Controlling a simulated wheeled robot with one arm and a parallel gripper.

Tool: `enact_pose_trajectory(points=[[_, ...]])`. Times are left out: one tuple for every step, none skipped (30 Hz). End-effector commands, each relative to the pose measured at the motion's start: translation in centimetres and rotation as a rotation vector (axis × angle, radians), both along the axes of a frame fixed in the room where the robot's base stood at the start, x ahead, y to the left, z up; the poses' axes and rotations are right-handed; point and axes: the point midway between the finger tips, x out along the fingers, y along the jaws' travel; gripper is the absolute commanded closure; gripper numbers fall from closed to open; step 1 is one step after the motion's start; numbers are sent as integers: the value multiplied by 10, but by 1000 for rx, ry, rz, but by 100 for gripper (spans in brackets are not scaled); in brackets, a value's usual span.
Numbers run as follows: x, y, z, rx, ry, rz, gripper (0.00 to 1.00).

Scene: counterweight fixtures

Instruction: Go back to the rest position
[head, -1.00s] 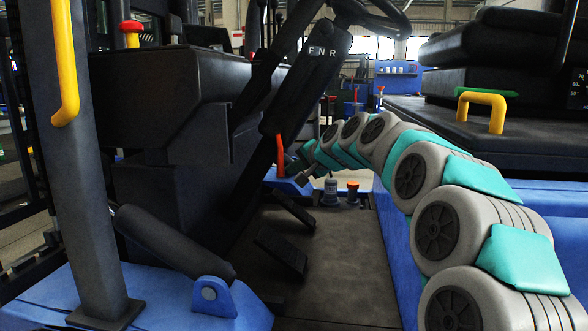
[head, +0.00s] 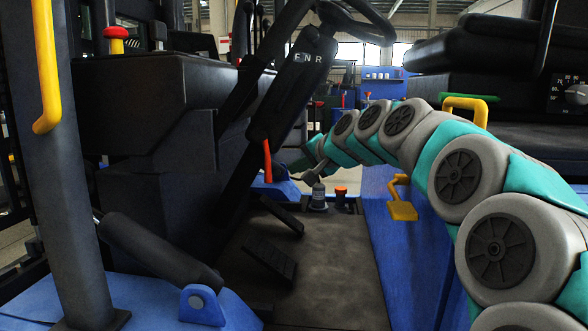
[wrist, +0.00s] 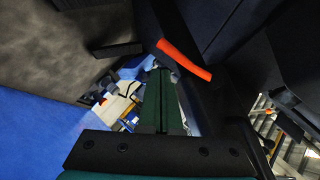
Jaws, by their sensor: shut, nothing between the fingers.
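My gripper (head: 292,172) is at the far end of my grey and teal arm, over the back of the vehicle's floor. In the wrist view its two dark green fingers (wrist: 163,95) lie together, shut, with nothing between them. A red-orange lever (head: 267,160) hangs below the steering column, just left of the gripper in the head view. It also shows in the wrist view (wrist: 183,60), close to the fingertips; I cannot tell whether they touch. In the head view the fingertips are small and partly lost against the dark background.
A grey knob (head: 318,196) and an orange-capped one (head: 340,190) stand below the gripper. Pedals (head: 270,258) rise from the floor. The steering column (head: 300,85) is left, a blue side panel with a yellow handle (head: 402,207) right. A dark seat (head: 500,75) is at upper right.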

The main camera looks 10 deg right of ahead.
Motion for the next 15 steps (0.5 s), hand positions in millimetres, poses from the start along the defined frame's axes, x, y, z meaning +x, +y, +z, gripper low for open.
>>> enact_pose_trajectory(points=[[0, 0, 0, -1, 1, 1, 100], [-1, 1, -1, -3, 3, 3, 100], [-4, 3, -3, -10, 9, 10, 100], [-7, 6, -6, -18, 16, 16, 100], [-11, 9, -10, -28, 26, 26, 100], [-19, 15, -17, -48, 44, 44, 100], [-26, 20, -25, -66, 61, 61, 100], [-36, 26, -32, -88, 80, 80, 100], [-51, 34, -43, -123, 108, 111, 100], [-66, 41, -56, -157, 138, 140, 100], [-82, 47, -69, -190, 172, 170, 100], [-103, 53, -87, -237, 214, 208, 100], [-120, 57, -100, -269, 246, 236, 100], [-136, 60, -111, -301, 274, 263, 100], [-159, 63, -130, -344, 322, 299, 100]])
